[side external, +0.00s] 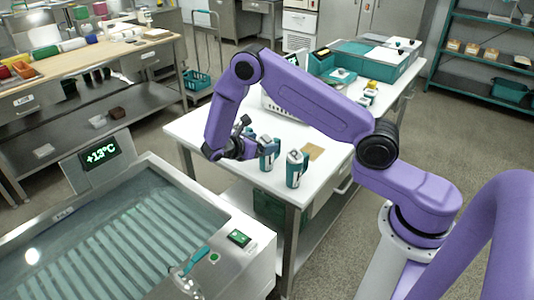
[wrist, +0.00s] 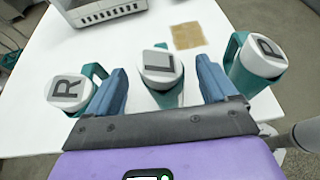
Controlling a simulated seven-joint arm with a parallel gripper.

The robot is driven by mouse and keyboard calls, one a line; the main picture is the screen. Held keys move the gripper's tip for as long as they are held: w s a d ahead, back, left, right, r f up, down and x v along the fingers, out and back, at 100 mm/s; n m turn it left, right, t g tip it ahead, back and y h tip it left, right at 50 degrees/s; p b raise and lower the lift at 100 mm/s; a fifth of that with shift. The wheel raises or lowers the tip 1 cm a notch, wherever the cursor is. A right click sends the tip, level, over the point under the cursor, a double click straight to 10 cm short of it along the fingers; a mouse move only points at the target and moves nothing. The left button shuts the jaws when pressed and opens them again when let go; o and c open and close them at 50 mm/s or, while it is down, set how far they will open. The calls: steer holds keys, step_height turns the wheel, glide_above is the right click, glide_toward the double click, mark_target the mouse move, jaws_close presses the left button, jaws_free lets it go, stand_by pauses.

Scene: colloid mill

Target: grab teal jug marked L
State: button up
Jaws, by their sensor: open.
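In the wrist view the jug marked L (wrist: 161,72) stands upright, teal and white with a black L on its pale lid. My gripper (wrist: 163,78) is open, with one blue finger to the left of this jug and one to the right. Gaps show between the fingers and the jug. In the side view my gripper (side external: 243,150) is low over the white table, close beside a teal and white jug (side external: 268,155). The lid letters cannot be read there, and the fingers are partly hidden.
In the wrist view the jug marked R (wrist: 70,91) stands just outside the left finger and the jug marked P (wrist: 259,62) just outside the right one. A tan square (wrist: 188,36) lies on the table beyond, and a light grey basket (wrist: 100,10) stands at the far left.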

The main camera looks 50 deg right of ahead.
steer(key=shift+x, duration=2.7)
steer(key=shift+a+f, duration=0.1)
steer(key=shift+f, duration=0.1)
steer(key=c, duration=1.3)
